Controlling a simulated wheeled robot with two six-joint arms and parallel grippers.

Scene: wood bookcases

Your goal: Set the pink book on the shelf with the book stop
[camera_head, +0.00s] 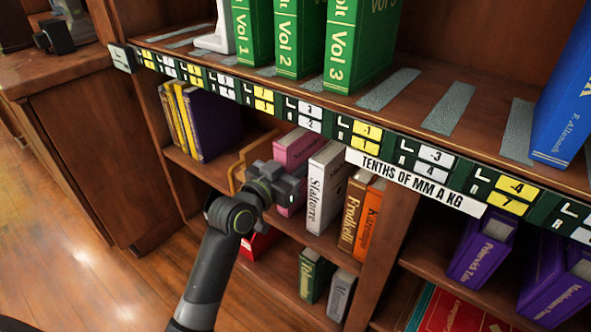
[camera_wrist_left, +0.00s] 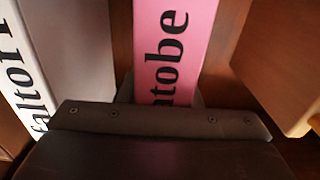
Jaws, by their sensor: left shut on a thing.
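The pink book (camera_head: 296,148) stands upright on the middle shelf (camera_head: 215,173), just left of a white book (camera_head: 324,188) lettered "Sfaltorre". My left gripper (camera_head: 287,187) is at its spine and shut on it. In the left wrist view the pink book (camera_wrist_left: 175,45) rises from between the fingers, whose tips are mostly hidden. A tan wooden piece (camera_head: 240,165), which looks like a book stop, stands left of the pink book. A white piece (camera_head: 214,40) on the upper shelf, beside the green Vol 1 book, also resembles a book stop. My right gripper is not in view.
Green volumes (camera_head: 300,40) and a blue book (camera_head: 568,95) stand on the upper shelf. Yellow and purple books (camera_head: 200,122) stand at the left. A labelled edge strip (camera_head: 270,100) overhangs the middle shelf.

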